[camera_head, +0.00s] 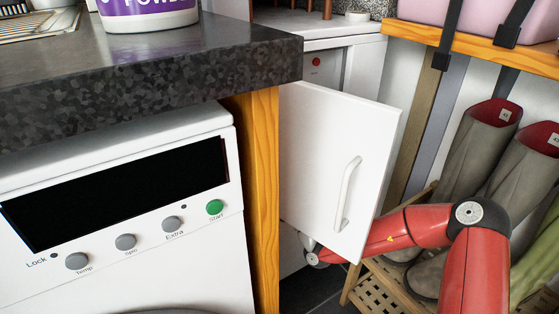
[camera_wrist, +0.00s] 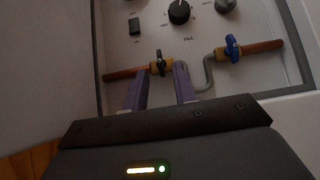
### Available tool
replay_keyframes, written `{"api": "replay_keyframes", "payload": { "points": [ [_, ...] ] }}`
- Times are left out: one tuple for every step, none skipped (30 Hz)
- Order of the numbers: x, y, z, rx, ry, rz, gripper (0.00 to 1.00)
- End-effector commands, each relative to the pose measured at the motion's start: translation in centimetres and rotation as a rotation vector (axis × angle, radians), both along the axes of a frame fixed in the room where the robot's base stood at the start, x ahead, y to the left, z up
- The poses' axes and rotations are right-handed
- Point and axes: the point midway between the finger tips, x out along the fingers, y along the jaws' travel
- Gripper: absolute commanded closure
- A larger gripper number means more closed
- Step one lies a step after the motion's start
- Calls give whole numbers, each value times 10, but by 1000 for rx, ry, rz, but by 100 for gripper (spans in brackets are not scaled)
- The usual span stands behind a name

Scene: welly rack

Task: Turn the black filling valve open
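In the wrist view the black filling valve (camera_wrist: 160,60) has a small black handle on a brass body in the copper pipe. My gripper (camera_wrist: 164,74) is open, its two purple-grey fingers pointing at the valve. The black handle shows just beyond and between the fingertips; I cannot tell whether they touch it. In the head view my gripper is hidden behind the open white cabinet door (camera_head: 335,150); only my red arm shows, reaching in below it.
A blue-handled valve (camera_wrist: 232,48) sits to the right, joined by a bent grey hose (camera_wrist: 208,72). Above are a black knob (camera_wrist: 179,12) and a switch (camera_wrist: 135,26). A worktop (camera_head: 200,75) and washing machine (camera_head: 130,200) stand left; boots (camera_head: 480,145) on a wooden rack stand right.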

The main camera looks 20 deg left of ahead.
Motion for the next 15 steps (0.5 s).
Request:
{"api": "replay_keyframes", "payload": {
  "points": [
    [3, 5, 7, 2, -4, 1, 72],
    [5, 8, 10, 2, -2, 1, 72],
    [8, 11, 13, 1, -2, 1, 72],
    [10, 13, 16, 0, -3, 1, 72],
    [11, 14, 18, 1, -4, 1, 72],
    [13, 16, 21, 1, -2, 0, 72],
    [14, 18, 23, 0, -1, 1, 72],
    [15, 19, 24, 1, -1, 1, 72],
    [16, 20, 26, 1, -1, 1, 72],
    [17, 20, 27, 1, -1, 1, 72],
    [17, 21, 27, 1, 0, 1, 72],
    [17, 21, 28, 1, 0, 1, 72],
    [17, 21, 28, 1, 0, 1, 72],
    [17, 21, 28, 1, 0, 1, 72],
    [17, 21, 28, 1, 0, 1, 72]
  ]
}}
